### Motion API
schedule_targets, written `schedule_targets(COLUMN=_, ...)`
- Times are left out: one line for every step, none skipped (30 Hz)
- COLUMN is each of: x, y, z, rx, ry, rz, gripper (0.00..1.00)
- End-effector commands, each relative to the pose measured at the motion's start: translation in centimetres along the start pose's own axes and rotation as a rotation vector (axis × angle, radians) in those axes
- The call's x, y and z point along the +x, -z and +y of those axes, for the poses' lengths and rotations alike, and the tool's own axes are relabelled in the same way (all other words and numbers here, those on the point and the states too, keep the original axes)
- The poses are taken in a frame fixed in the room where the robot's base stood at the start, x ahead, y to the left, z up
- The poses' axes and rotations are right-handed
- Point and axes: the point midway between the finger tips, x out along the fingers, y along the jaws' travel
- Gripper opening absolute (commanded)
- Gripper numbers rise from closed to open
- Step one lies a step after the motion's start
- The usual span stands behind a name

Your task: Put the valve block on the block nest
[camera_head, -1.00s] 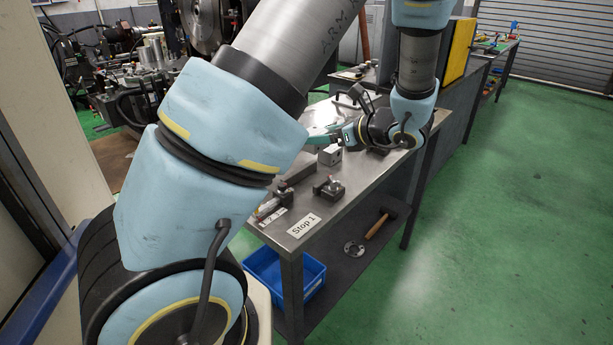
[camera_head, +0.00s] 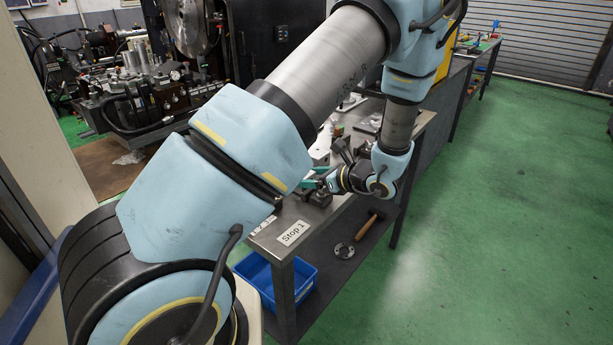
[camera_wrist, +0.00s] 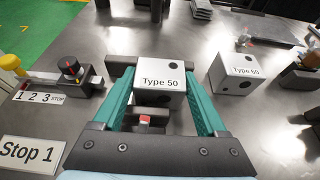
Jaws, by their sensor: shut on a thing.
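In the wrist view, a pale grey block (camera_wrist: 160,72) labelled "Type 50", with dark holes, sits between the teal fingers of my gripper (camera_wrist: 160,88). My gripper is shut on it. Dark fixture parts, seemingly the block nest (camera_wrist: 121,61), show just behind and below the held block; whether the block touches them I cannot tell. In the head view, my gripper (camera_head: 316,180) is low over the near part of the bench, just above a dark fixture (camera_head: 319,198). My arm hides the held block there.
A second grey block (camera_wrist: 237,73) labelled "Type 60" stands on the bench to the right. A dark knob unit (camera_wrist: 74,69) with a "1 2 3 STOP" strip is at left. A "Stop 1" label (camera_head: 293,233) marks the bench's near end. A blue bin (camera_head: 262,275) and hammer (camera_head: 369,225) are below.

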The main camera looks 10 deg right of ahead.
Motion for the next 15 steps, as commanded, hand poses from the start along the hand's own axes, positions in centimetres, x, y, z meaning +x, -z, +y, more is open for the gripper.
schedule_targets(x=0.00, y=-0.05, z=-0.01, rx=0.000, ry=0.000, rz=-0.001, gripper=0.00)
schedule_targets(x=0.01, y=-0.03, z=-0.01, rx=0.000, ry=0.000, rz=-0.001, gripper=0.00)
schedule_targets(x=0.04, y=0.07, z=-0.01, rx=0.000, ry=0.000, rz=-0.001, gripper=0.00)
schedule_targets(x=0.09, y=0.18, z=-0.01, rx=0.000, ry=0.000, rz=-0.001, gripper=0.00)
schedule_targets(x=0.13, y=0.28, z=0.00, rx=0.000, ry=0.000, rz=-0.002, gripper=0.00)
schedule_targets(x=0.14, y=0.35, z=0.00, rx=0.000, ry=0.000, rz=0.000, gripper=0.76)
schedule_targets(x=0.11, y=0.27, z=0.00, rx=0.000, ry=0.000, rz=0.000, gripper=0.79)
schedule_targets(x=0.10, y=0.26, z=0.00, rx=0.000, ry=0.000, rz=0.000, gripper=0.83)
schedule_targets(x=0.10, y=0.26, z=0.00, rx=0.000, ry=0.000, rz=0.000, gripper=0.87)
schedule_targets(x=0.10, y=0.25, z=0.00, rx=0.000, ry=0.000, rz=0.000, gripper=0.90)
schedule_targets(x=0.10, y=0.25, z=0.00, rx=0.000, ry=0.000, rz=0.000, gripper=0.94)
schedule_targets(x=0.10, y=0.25, z=0.00, rx=0.000, ry=0.000, rz=0.000, gripper=0.98)
schedule_targets(x=0.10, y=0.25, z=0.00, rx=0.000, ry=0.000, rz=0.000, gripper=1.00)
schedule_targets(x=0.09, y=0.25, z=0.00, rx=0.000, ry=0.000, rz=0.000, gripper=1.00)
schedule_targets(x=0.09, y=0.25, z=0.00, rx=0.001, ry=0.000, rz=0.000, gripper=1.00)
